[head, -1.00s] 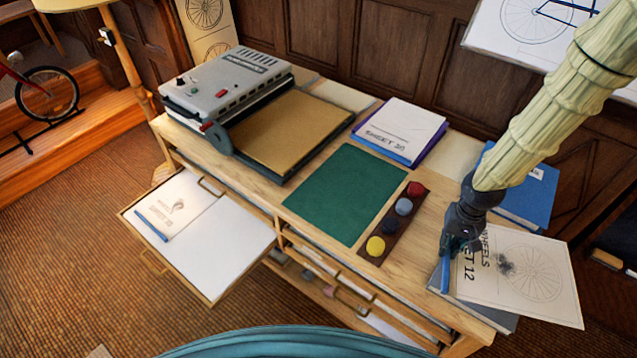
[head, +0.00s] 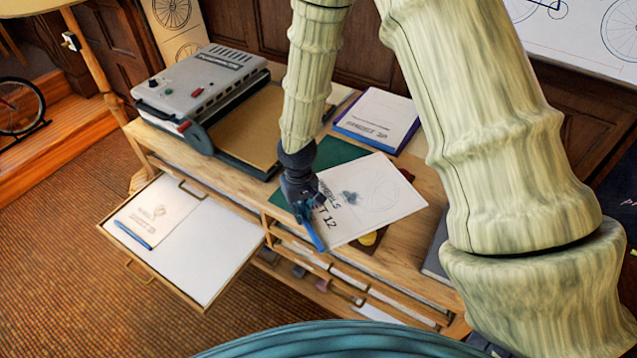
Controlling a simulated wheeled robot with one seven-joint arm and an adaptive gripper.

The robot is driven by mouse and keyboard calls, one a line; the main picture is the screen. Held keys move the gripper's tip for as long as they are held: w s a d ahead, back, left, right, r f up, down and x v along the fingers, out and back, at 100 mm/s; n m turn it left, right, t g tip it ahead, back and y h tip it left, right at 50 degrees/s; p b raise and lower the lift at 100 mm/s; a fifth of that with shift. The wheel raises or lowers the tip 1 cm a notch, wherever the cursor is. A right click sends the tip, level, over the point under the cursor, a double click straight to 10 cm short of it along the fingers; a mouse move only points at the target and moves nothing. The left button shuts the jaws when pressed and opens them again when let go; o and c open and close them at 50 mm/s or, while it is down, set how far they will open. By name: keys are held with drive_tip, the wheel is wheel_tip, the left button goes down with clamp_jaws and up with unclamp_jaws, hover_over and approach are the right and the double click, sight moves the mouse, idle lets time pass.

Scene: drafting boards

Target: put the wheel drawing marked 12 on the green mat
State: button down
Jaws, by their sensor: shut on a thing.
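The wheel drawing marked 12 (head: 375,205) is a white sheet with a printed wheel, a dark smudge and a blue strip along its left edge. My gripper (head: 308,218) is shut on the blue-strip edge. The sheet is over the green mat (head: 340,152), covering much of it and part of the dark tray beside it. I cannot tell whether the sheet touches the mat. The mat shows at the sheet's upper and left sides.
A grey machine (head: 200,88) with a brown board stands left of the mat. A white sheet stack with a purple edge (head: 378,118) lies behind it. An open drawer (head: 205,250) juts out at the front left. A yellow knob (head: 368,238) shows under the sheet's lower edge.

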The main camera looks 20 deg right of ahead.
drive_tip(key=s+a+f+n+b, duration=0.4)
drive_tip(key=a+f+n+b, duration=0.2)
drive_tip(key=a+b, duration=0.35)
drive_tip(key=w+d+p, duration=0.1)
drive_tip(key=w+d, duration=0.2)
drive_tip(key=d, duration=0.1)
drive_tip(key=w+d+p, duration=0.2)
drive_tip(key=w+d, duration=0.2)
drive_tip(key=w+d+p, duration=0.2)
drive_tip(key=w+d, duration=0.2)
drive_tip(key=d, duration=0.1)
drive_tip(key=shift+f, duration=0.1)
drive_tip(key=shift+w+d+f, duration=0.15)
drive_tip(key=shift+f+p, duration=0.8)
drive_tip(key=shift+f, duration=0.9)
drive_tip(key=c, duration=1.5)
unclamp_jaws()
drive_tip(key=shift+o, duration=0.2)
drive_tip(key=shift+r, duration=0.15)
drive_tip(key=shift+r+b, duration=1.1)
drive_tip(key=shift+r, duration=4.8)
